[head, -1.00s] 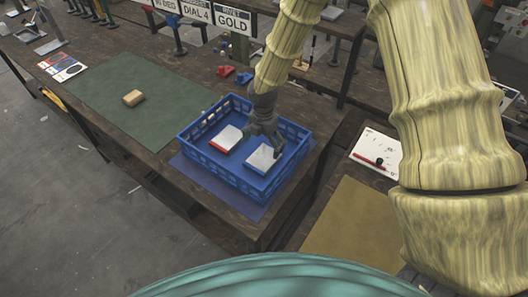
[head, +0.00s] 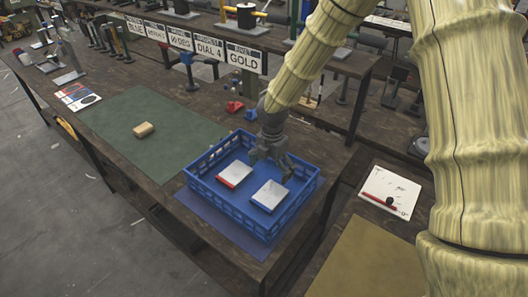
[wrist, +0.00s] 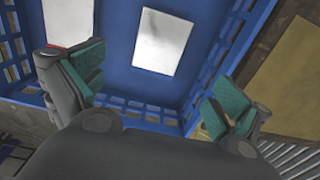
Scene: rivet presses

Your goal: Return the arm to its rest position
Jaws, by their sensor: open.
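My gripper (head: 270,160) is at the far side of the blue crate (head: 222,203), above its rim. In the wrist view my gripper (wrist: 155,95) has its two green-padded fingers wide apart with nothing between them. Two flat blocks with pale tops lie in the crate: one with a red side (head: 235,174) on the left and a grey one (head: 270,195) on the right. In the wrist view the grey block (wrist: 163,40) lies on the crate floor beyond the fingers, clear of them. My arm comes in from the upper right of the head view.
The crate stands on a blue mat (head: 205,212) on the workbench. A green mat (head: 120,120) with a tan block (head: 144,130) is to its left. Signs (head: 243,58) and presses line the back. A white notepad (head: 390,190) lies on the surface to the right.

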